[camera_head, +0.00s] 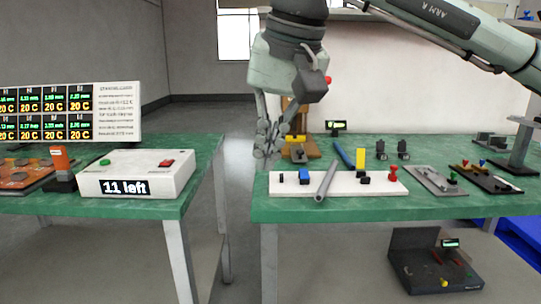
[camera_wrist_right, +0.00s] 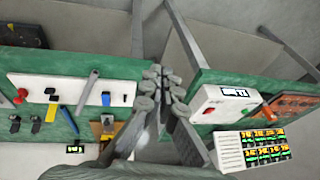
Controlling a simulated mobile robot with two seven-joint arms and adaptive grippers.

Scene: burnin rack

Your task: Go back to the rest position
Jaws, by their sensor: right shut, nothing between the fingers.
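My right gripper (camera_head: 268,140) hangs at the middle of the head view, above the gap between two green tables. It is shut and empty, and its fingers point down. Its fingers also show in the right wrist view (camera_wrist_right: 165,88), close together over the gap. Behind it in the head view, a brown wooden block (camera_head: 299,150) stands on the right table. My left gripper does not show in either view.
The right table (camera_head: 400,209) carries a white board (camera_head: 342,186) with small coloured parts and a grey rod (camera_head: 326,181). The left table (camera_head: 120,207) carries a white box (camera_head: 140,170) reading "11 left" and a display panel (camera_head: 115,110). Bare floor (camera_head: 240,190) lies between the tables.

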